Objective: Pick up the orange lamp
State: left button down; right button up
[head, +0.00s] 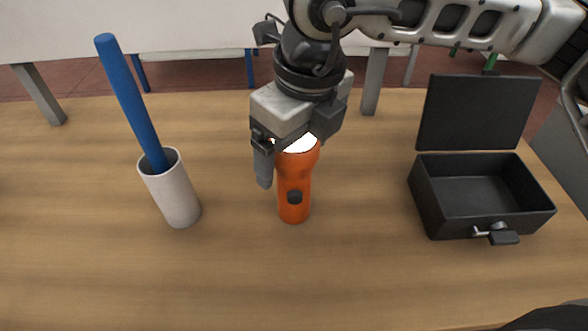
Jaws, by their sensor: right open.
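The orange lamp (294,186), a flashlight with a dark button and a bright white top, stands on the wooden table near the middle of the head view. My right gripper (284,165) is open at the lamp's upper part. One finger shows to the left of the lamp and hangs beside it. The other finger is mostly hidden, so I cannot tell whether it touches the lamp. The gripper body covers part of the lamp's top. My left gripper is not in view.
A white cup (172,190) holding a blue rod (131,102) stands to the left. An open black box (478,202) with a raised lid and front latch sits to the right. The table (250,285) is clear in front of the lamp.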

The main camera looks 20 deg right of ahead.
jog(key=c, duration=1.4)
jog(key=shift+c, duration=0.2)
